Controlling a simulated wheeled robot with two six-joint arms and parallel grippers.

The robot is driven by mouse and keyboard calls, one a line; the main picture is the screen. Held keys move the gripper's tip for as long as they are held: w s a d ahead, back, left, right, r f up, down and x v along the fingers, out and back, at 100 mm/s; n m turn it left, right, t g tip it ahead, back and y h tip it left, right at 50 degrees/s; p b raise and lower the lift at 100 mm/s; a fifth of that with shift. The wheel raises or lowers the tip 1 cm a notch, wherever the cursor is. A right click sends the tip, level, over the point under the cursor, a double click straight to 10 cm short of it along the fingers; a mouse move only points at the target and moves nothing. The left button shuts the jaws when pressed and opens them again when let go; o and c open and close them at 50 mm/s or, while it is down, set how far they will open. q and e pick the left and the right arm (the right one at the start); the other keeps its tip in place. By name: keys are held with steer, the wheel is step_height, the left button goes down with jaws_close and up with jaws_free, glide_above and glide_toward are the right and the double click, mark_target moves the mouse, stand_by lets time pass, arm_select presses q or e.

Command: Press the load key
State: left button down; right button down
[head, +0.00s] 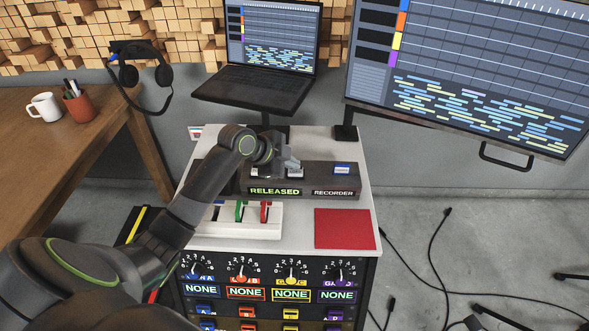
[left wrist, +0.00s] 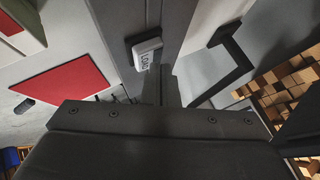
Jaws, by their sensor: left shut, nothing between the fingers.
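The load key is a pale raised key marked LOAD (left wrist: 147,53) on a dark panel in the left wrist view. In the head view a pale key (head: 296,174), apparently the same one, sits on the dark recorder box (head: 310,181), partly hidden by my left gripper (head: 291,162). The box's display reads RELEASED. My left gripper is shut and empty, with its fingers (left wrist: 160,88) close beside the key in the left wrist view. I cannot tell whether they touch it. My right gripper is not in view.
A blue-and-white key (head: 342,169) sits farther right on the box. A white block with coloured levers (head: 240,219) and a red pad (head: 344,229) lie in front. A laptop (head: 262,88) stands behind, with a large screen (head: 470,75) at right.

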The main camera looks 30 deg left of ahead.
mark_target(291, 172)
arm_select(q)
steer(key=shift+f, duration=0.4)
steer(key=shift+r, duration=0.1)
steer(key=shift+r+p, duration=0.3)
steer(key=shift+p, duration=0.15)
step_height(291, 172, up, 6)
steer(key=p, duration=0.5)
steer(key=shift+r+p, duration=0.15)
steer(key=shift+p, duration=0.25)
